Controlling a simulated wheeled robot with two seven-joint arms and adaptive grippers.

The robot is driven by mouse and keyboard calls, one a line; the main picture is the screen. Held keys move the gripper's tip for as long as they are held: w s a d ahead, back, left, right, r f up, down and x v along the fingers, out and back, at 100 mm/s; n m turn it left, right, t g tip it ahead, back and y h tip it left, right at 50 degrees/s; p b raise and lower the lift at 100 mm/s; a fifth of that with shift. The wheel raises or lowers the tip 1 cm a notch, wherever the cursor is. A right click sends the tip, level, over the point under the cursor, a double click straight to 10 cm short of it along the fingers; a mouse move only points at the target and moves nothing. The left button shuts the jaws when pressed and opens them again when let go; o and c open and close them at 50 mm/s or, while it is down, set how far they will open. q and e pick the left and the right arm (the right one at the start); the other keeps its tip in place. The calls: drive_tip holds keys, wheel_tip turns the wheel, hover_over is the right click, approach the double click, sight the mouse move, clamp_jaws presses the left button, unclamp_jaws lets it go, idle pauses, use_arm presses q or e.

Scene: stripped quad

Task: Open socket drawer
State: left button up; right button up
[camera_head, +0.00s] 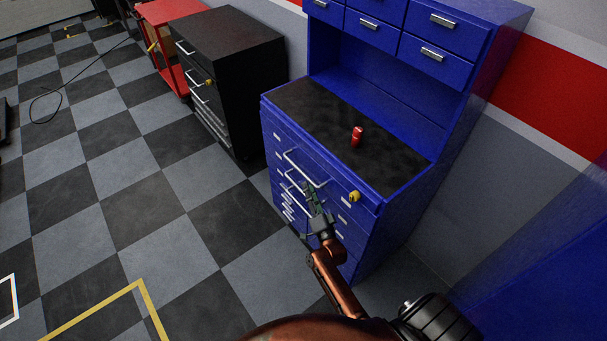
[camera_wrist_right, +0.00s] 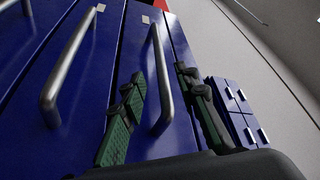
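The blue tool cabinet (camera_head: 278,140) has a stack of drawers with silver bar handles, and the drawers look shut. No label tells me which is the socket drawer. My right gripper (camera_head: 311,192) is at the cabinet's front, by the upper drawer handles (camera_head: 304,168). In the right wrist view my right gripper (camera_wrist_right: 161,78) is open, its green-padded fingers apart on either side of one bar handle (camera_wrist_right: 166,105). A gap shows between each finger and the bar. Another handle (camera_wrist_right: 66,66) lies to the left. My left gripper is not in view.
A red object (camera_head: 357,136) stands on the cabinet's dark top, and a yellow item (camera_head: 354,196) is at its front edge. A black cabinet (camera_head: 235,50) and a red cart (camera_head: 170,14) stand to the left. Checkered floor (camera_head: 140,190) lies free before them.

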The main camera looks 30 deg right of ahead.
sight(303, 173)
drive_tip(key=x, duration=0.7)
drive_tip(key=shift+w+d+r+b, duration=0.1)
drive_tip(key=shift+w+b, duration=0.1)
drive_tip(key=shift+b, duration=0.1)
drive_tip(key=shift+c, duration=0.6)
clamp_jaws()
